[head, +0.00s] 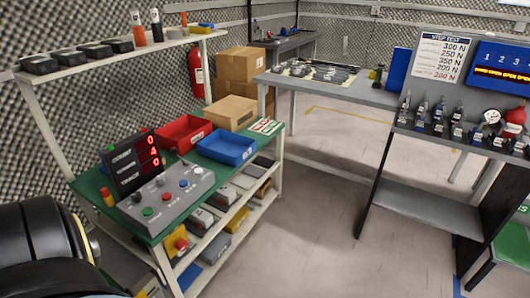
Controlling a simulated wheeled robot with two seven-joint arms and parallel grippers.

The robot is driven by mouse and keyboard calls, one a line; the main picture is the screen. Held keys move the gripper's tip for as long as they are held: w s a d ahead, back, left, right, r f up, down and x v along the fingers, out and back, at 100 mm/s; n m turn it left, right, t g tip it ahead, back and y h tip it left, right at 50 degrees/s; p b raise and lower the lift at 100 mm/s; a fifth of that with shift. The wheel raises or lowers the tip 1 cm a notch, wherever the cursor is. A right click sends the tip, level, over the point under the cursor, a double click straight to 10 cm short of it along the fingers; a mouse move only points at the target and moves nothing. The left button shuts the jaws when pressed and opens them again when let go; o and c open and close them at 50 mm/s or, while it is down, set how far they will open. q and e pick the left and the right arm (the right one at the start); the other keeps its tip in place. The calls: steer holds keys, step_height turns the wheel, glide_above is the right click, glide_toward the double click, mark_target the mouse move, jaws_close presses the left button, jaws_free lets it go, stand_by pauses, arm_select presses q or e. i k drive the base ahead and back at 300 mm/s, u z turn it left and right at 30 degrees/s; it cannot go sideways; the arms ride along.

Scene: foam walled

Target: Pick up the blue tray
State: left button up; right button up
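The blue tray (238,157) lies on the green top of the workbench (262,147) at its right end. It is shallow, upright and open at the top, and looks empty, with a small pale label on its front wall. A red tray (183,134) stands close behind it to the left. Neither gripper is in view. A dark, rounded arm link of mine fills the lower left corner, well apart from the blue tray.
A grey button box (165,199) and a red-digit display (133,163) stand left of the tray. A cardboard box (231,112) sits behind it. Shelves with grey boxes lie below. The floor (310,190) to the right is clear.

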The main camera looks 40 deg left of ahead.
mark_target(230, 148)
steer(key=u, duration=0.05)
steer(key=i, duration=1.3)
steer(key=u, duration=1.25)
steer(key=i, duration=1.05)
steer(key=u, duration=1.2)
